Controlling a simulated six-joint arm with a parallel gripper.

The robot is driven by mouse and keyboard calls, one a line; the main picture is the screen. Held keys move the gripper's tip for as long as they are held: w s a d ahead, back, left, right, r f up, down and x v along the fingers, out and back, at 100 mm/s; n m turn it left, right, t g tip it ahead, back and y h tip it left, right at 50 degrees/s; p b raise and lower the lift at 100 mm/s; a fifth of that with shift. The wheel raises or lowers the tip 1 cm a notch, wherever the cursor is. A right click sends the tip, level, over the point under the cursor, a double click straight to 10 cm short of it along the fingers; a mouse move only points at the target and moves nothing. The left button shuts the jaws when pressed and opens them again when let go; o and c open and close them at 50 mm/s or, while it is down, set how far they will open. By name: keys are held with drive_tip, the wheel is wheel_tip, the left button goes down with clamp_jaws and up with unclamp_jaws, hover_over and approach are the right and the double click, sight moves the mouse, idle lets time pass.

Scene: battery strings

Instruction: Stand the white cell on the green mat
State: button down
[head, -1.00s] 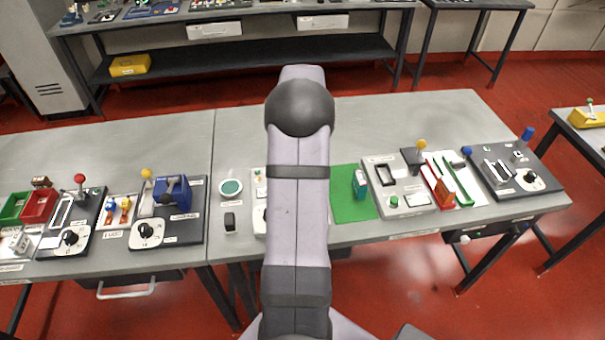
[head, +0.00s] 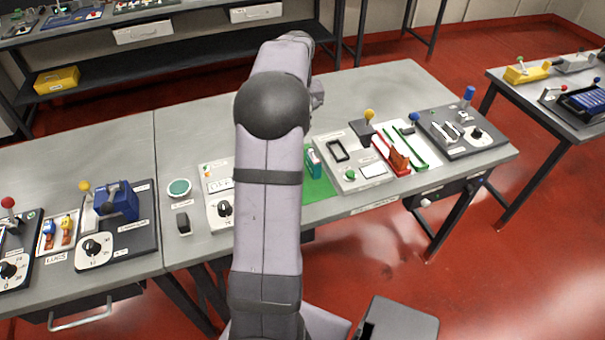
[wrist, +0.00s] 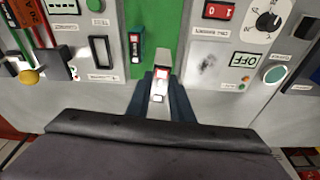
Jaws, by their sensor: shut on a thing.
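The white cell (wrist: 162,76), with a red band, is between the fingers of my gripper (wrist: 160,97) in the wrist view. The gripper is shut on it. The cell overlaps the near edge of the green mat (wrist: 172,28) in that view; I cannot tell its height above the table. The mat also shows in the head view (head: 318,189), partly covered by my arm. My gripper and the white cell are hidden in the head view.
The table's back part is clear.

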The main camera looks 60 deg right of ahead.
drive_tip(key=shift+s+a+f+n, duration=0.1)
drive_tip(key=shift+a+n, duration=0.3)
drive_tip(key=shift+n, duration=0.1)
drive_tip(key=shift+f+p, duration=1.5)
drive_tip(key=shift+f, duration=3.5)
drive_tip(key=shift+f, duration=0.2)
drive_tip(key=c, duration=1.6)
unclamp_jaws()
drive_tip(key=shift+o, duration=0.2)
